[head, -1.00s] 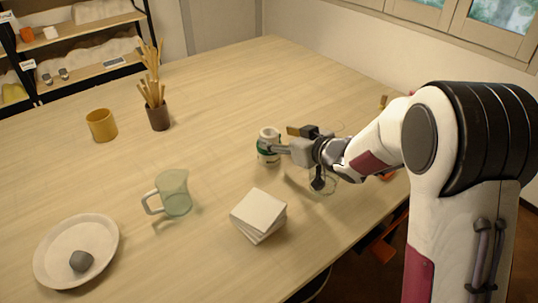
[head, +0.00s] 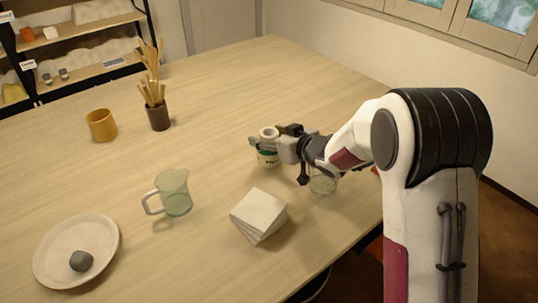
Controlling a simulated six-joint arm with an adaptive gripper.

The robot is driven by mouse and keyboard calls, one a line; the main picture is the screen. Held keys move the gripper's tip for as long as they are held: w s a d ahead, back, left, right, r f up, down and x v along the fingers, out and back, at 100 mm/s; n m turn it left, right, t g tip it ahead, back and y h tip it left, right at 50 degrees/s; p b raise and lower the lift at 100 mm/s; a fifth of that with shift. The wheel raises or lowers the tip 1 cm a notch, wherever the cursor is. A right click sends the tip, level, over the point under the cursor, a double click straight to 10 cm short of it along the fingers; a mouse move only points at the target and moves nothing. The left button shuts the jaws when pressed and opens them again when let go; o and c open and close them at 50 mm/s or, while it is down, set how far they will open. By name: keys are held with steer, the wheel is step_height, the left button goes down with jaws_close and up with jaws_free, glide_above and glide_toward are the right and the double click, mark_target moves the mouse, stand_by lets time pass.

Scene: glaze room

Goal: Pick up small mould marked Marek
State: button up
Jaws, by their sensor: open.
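I cannot read the name Marek on anything, and I cannot tell which thing is the small mould. Small grey items (head: 63,74) sit on the shelf at the far left, too small to make out.
A drinking glass (head: 322,184) stands under my wrist, partly hidden. A stack of white squares (head: 258,211), a green glass jug (head: 174,192), a plate (head: 48,247) with a grey lump (head: 81,261), a yellow mug (head: 101,125) and a brush pot (head: 158,116) stand around.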

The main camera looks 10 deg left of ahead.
stand_by(0.3)
jaws_close()
steer(key=shift+r, duration=0.1)
steer(key=shift+r, duration=0.1)
steer(key=shift+r, duration=4.9)
